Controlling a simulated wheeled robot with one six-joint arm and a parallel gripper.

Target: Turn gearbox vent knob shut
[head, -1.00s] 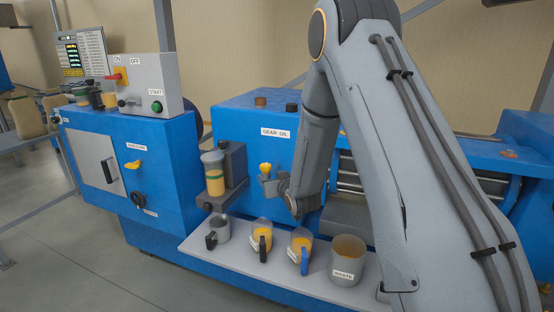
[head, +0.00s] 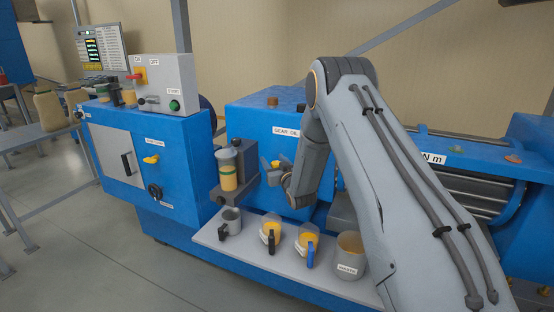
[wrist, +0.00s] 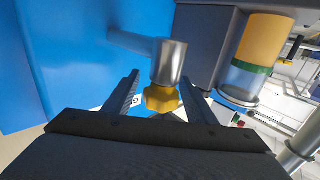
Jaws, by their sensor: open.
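A yellow lobed knob (wrist: 162,99) on a short metal stem (wrist: 170,62) stands out from the blue gearbox (wrist: 75,60). In the wrist view my gripper (wrist: 161,84) is open, with one finger on each side of the knob and stem. Gaps show between the fingers and the knob. In the head view my gripper (head: 273,173) is at the front of the gearbox (head: 262,118), below the "GEAR OIL" label, and largely covers the knob. No marking on the knob shows its turned position.
A sight glass (head: 227,169) with amber oil stands close left of my gripper. Below, a grey shelf (head: 210,238) holds a metal mug (head: 230,221), two oil jugs and a waste beaker (head: 349,255). A control cabinet (head: 185,145) stands at the left.

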